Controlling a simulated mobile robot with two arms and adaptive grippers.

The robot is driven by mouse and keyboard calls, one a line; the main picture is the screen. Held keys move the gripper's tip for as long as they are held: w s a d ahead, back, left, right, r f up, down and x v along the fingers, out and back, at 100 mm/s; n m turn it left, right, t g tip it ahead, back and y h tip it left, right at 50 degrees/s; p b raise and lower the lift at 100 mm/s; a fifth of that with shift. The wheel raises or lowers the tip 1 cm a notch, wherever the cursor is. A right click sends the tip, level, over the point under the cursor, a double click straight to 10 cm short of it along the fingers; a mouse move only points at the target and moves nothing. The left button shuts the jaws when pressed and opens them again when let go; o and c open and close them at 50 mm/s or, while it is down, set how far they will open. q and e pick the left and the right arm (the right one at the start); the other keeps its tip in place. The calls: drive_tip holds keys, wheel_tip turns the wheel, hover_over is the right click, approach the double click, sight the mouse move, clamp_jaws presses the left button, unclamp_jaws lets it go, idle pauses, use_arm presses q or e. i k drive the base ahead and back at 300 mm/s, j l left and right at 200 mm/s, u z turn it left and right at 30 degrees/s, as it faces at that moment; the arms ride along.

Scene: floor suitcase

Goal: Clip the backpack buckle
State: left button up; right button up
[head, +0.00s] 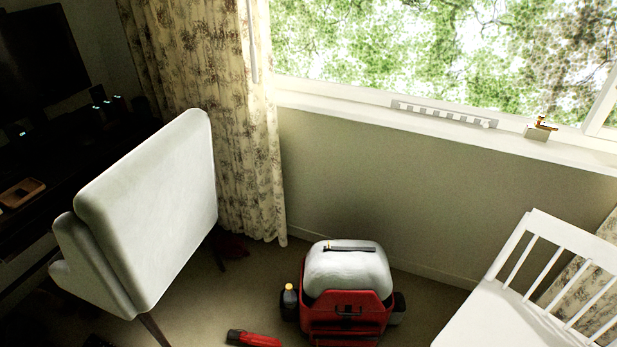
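A red backpack (346,313) with a pale grey-white top (348,272) stands upright on the floor near the window wall, at the lower middle of the head view. A dark strap with a small yellowish end (350,248) lies across its top. A small black buckle-like part (348,311) shows on its red front; whether it is clipped is too small to tell. A bottle with a yellowish top (290,298) sits at its left side. Neither of my grippers is in view.
A red and black object (253,338) lies on the floor left of the backpack. A white armchair (150,215) stands left, a white slatted chair (520,300) right. Some floor between armchair and backpack is clear. A windowsill (360,108) runs behind.

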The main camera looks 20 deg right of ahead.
sight(345, 325)
drive_tip(key=k+z, duration=0.1)
drive_tip(key=z, duration=0.3)
drive_tip(key=k+l+z, duration=0.1)
drive_tip(key=z, duration=0.35)
drive_tip(key=i+j, duration=0.25)
drive_tip(key=i, duration=0.25)
drive_tip(key=i+j, duration=0.2)
drive_tip(key=i, duration=0.3)
drive_tip(key=k+l, duration=0.45)
drive_tip(key=k, duration=0.15)
